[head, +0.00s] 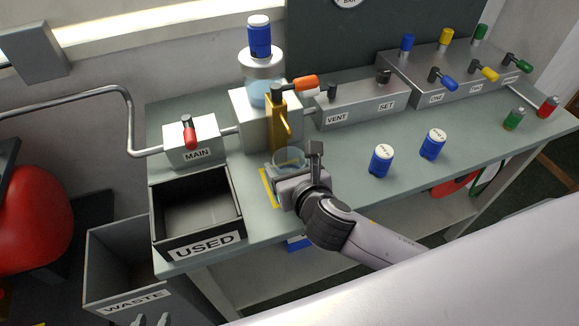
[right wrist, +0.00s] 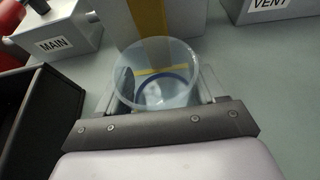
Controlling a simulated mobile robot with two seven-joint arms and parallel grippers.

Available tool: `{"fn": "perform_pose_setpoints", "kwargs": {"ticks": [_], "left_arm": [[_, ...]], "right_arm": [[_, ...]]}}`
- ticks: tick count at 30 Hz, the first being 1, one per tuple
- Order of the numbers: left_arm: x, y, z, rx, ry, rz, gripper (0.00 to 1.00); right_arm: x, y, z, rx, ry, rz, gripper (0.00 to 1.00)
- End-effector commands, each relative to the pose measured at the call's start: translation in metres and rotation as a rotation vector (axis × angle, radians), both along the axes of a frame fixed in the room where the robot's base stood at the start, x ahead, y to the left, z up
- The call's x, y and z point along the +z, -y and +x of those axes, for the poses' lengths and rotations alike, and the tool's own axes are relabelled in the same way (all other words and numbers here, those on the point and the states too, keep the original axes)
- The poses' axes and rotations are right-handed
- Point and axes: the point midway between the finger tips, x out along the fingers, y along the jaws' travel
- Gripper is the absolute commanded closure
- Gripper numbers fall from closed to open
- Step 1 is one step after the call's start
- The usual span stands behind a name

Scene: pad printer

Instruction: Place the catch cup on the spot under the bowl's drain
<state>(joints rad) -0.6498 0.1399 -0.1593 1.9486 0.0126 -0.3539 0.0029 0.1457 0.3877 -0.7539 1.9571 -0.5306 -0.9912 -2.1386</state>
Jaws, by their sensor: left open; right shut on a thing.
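The clear catch cup (head: 289,157) is upright in my right gripper (head: 290,170), in front of the brass drain valve (head: 280,128) with the orange handle. In the right wrist view the cup (right wrist: 155,72) sits between the two fingers. The glass bowl (head: 262,90) with bluish liquid is above and behind. A yellow-outlined spot (head: 266,188) on the bench is partly hidden by my right gripper and the cup. A yellow line shows through the cup. I cannot tell whether the cup touches the bench. My left gripper (head: 151,320) is open and empty at the bottom edge, only its fingertips showing.
The USED tray (head: 240,205) is close left of my right gripper, the WASTE bin (head: 120,245) lower left. The MAIN valve block (head: 195,152) and VENT/SET block (head: 360,105) stand behind.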

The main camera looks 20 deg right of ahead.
Motion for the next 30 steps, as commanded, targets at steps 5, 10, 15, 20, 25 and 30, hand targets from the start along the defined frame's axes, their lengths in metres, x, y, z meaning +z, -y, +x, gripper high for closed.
{"fn": "perform_pose_setpoints", "kwargs": {"ticks": [5,10,15,20,25,30], "left_arm": [[0.0,0.0,0.0,0.0,0.0,0.0,0.57],[0.0,0.0,0.0,0.0,0.001,0.0,0.57],[0.0,0.0,0.0,0.0,0.001,0.0,0.57],[0.009,0.0,0.0,0.0,0.0,0.0,0.57],[0.03,0.0,0.0,0.0,0.001,0.0,0.57],[0.051,0.0,0.0,0.0,0.001,0.0,0.57]], "right_arm": [[-0.003,0.0,0.0,-0.001,0.0,0.0,0.15],[-0.003,0.0,0.0,-0.001,0.0,0.0,0.06],[-0.002,0.0,0.0,-0.001,0.0,0.0,0.06],[0.006,0.001,-0.007,0.0,-0.001,-0.001,0.06],[0.017,0.001,-0.029,0.002,-0.004,-0.002,0.06],[0.029,0.002,-0.056,0.002,-0.005,-0.002,0.06]]}}
